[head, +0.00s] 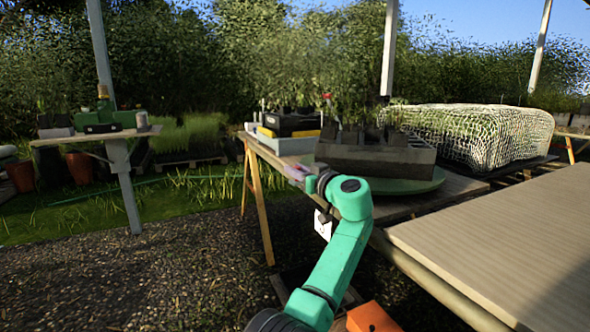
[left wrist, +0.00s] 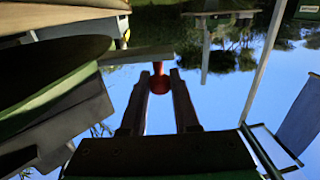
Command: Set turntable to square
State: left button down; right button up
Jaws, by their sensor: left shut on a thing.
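The turntable (head: 425,186) is a flat green disc on the wooden bench (head: 458,186). A grey tray of dark pots (head: 375,160) stands on it. The disc and tray also show upside down at the left of the left wrist view, where the disc is dark green (left wrist: 50,103). How the knob joins the disc is hidden. My right gripper is not in view.
Stacked trays (head: 285,130) stand behind the turntable on the left. A netted mound (head: 480,135) is to the right. A ribbed tabletop (head: 510,240) fills the right foreground. A side table (head: 95,138) stands far left, with open gravel between.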

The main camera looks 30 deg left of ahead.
pick_arm(q)
jog(key=shift+f, duration=0.15)
jog(key=c, duration=0.7)
grip_release()
jog(key=shift+o, duration=0.2)
jog(key=v, duration=0.7)
jog(key=shift+s+d+p, duration=0.15)
jog(key=shift+d+p, duration=0.05)
jog(key=shift+p, duration=0.25)
